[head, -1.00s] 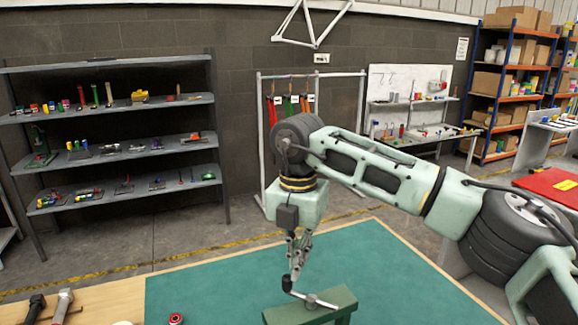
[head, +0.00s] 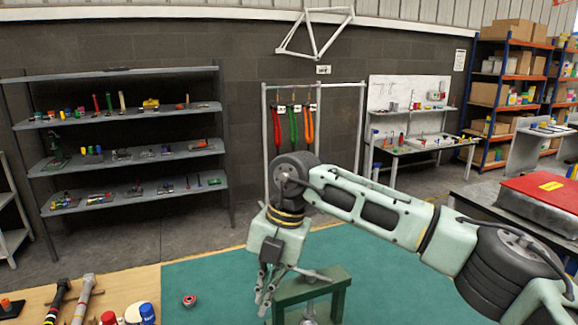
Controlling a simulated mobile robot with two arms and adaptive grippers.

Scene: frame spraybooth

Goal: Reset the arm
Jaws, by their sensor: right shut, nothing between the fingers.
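My right arm comes in from the right, and its gripper (head: 265,302) points down over the green mat (head: 210,272). Its fingers are shut with nothing held. They are just left of a green metal stand (head: 334,290) on the mat; whether they touch it I cannot tell. A grey metal lever or rod lies over the stand's top, partly hidden by my gripper, and a round metal part (head: 309,320) shows below at the frame's bottom edge. My left gripper is not in view.
A small red ring-shaped part (head: 189,300) lies on the mat. Hammer-like tools (head: 84,296) and a blue-capped item (head: 147,313) are at the lower left. Grey shelves (head: 130,117) stand at the back left. The mat's left side is mostly clear.

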